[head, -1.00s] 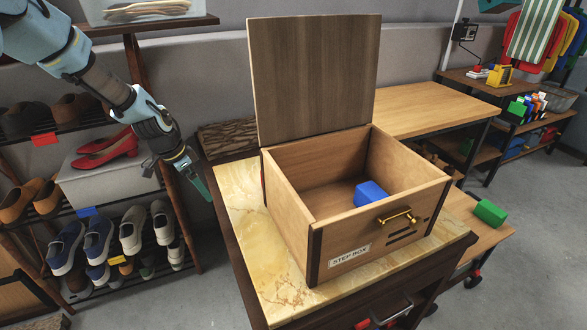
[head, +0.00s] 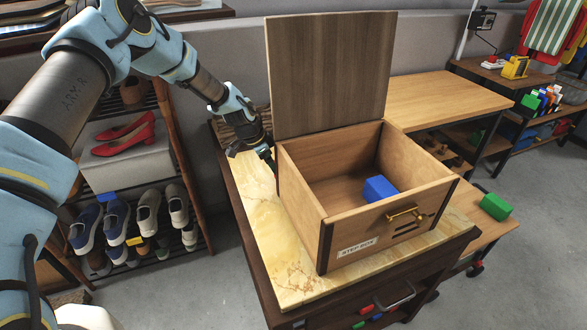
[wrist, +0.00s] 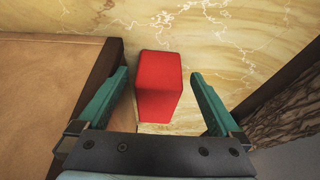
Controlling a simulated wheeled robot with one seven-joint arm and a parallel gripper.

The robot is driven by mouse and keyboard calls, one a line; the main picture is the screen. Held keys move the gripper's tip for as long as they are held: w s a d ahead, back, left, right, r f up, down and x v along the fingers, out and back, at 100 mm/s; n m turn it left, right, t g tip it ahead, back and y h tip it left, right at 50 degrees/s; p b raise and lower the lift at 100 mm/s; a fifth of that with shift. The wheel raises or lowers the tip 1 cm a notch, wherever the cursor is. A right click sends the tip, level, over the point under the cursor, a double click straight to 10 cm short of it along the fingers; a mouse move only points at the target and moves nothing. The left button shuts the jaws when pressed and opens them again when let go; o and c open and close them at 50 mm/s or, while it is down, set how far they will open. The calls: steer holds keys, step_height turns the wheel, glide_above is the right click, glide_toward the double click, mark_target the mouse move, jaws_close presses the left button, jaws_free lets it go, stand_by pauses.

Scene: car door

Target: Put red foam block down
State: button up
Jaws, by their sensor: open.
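The red foam block (wrist: 159,88) stands on the yellow marble top (wrist: 225,40) in the wrist view. My gripper (wrist: 160,76) is open, with one green finger on each side of the block and a visible gap on both sides. In the head view my gripper (head: 266,155) is low at the left rear of the wooden step box (head: 350,253). The red block cannot be made out there.
The step box has its lid (head: 330,75) raised and a blue block (head: 379,189) inside. A green block (head: 495,206) lies on a lower surface at right. A shoe rack (head: 125,205) stands at left. The marble top's front left is clear.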

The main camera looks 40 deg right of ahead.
steer(key=d, duration=0.1)
steer(key=s+d+p, duration=0.1)
steer(key=d, duration=0.1)
steer(key=shift+s+d+r, duration=0.1)
steer(key=shift+s+r, duration=0.05)
steer(key=shift+s, duration=0.05)
steer(key=shift+s+d+f+p, duration=0.1)
steer(key=shift+d+f+p, duration=0.15)
steer(key=shift+p, duration=0.15)
steer(key=shift+d+f, duration=0.15)
steer(key=shift+f, duration=0.3)
steer(key=shift+c, duration=0.2)
steer(key=c, duration=1.4)
steer(key=shift+r, duration=0.25)
